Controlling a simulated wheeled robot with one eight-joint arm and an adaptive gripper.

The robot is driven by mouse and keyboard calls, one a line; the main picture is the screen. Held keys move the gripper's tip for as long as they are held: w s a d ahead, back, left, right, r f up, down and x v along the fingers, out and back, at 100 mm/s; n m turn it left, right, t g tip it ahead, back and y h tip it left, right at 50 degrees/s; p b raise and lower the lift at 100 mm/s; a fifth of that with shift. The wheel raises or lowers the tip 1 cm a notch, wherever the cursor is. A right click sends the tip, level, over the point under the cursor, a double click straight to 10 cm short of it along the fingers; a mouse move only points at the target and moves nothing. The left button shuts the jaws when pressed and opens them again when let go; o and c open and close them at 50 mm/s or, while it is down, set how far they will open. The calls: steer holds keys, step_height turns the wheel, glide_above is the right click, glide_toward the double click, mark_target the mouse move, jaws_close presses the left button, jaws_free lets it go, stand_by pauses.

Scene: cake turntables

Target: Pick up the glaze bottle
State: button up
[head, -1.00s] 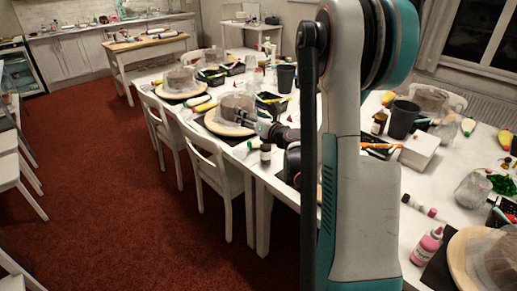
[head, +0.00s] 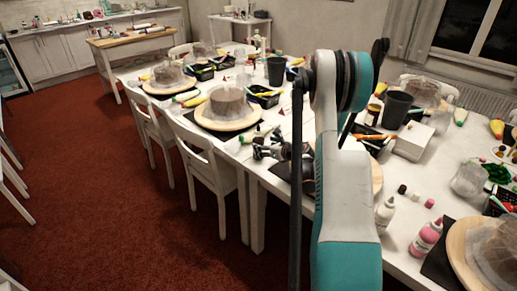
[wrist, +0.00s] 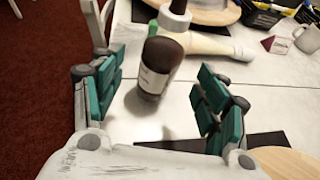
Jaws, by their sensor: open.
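A dark brown bottle with a pale label and a light cap (wrist: 158,72) stands on the white table in the wrist view; I take it to be the glaze bottle. My gripper (wrist: 161,64) is open, with one teal-padded finger on each side of the bottle. Gaps show on both sides, and no finger visibly touches it. In the head view my gripper (head: 268,152) is low over the table's near edge, and the bottle there is too small and covered to make out clearly.
A pale cone-shaped item (wrist: 205,45) lies just behind the bottle. Wooden turntables (head: 243,123) with cakes stand on dark mats. A white bottle (head: 385,213) and a pink bottle (head: 425,238) stand at right. White chairs (head: 203,160) line the near edge.

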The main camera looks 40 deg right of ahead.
mark_target(262, 144)
steer(key=shift+b+x, duration=1.25)
steer(key=shift+x, duration=1.85)
steer(key=shift+r, duration=0.15)
steer(key=c, duration=0.9)
steer(key=shift+o, duration=0.6)
step_height(262, 144, up, 20)
steer(key=p, duration=0.7)
steer(key=a+r+n+y, duration=0.2)
steer(key=a+n+y, duration=0.1)
steer(key=a, duration=2.1)
steer(key=s+a+n+y, duration=0.1)
steer(key=s+a, duration=0.3)
steer(key=a, duration=0.5)
steer(key=s+a+r+y, duration=0.1)
steer(key=s+a, duration=0.4)
steer(key=a, duration=0.5)
steer(key=shift+a+r+n+g+y, duration=0.25)
steer(key=shift+r+n+g+y, duration=0.05)
steer(key=shift+n, duration=0.1)
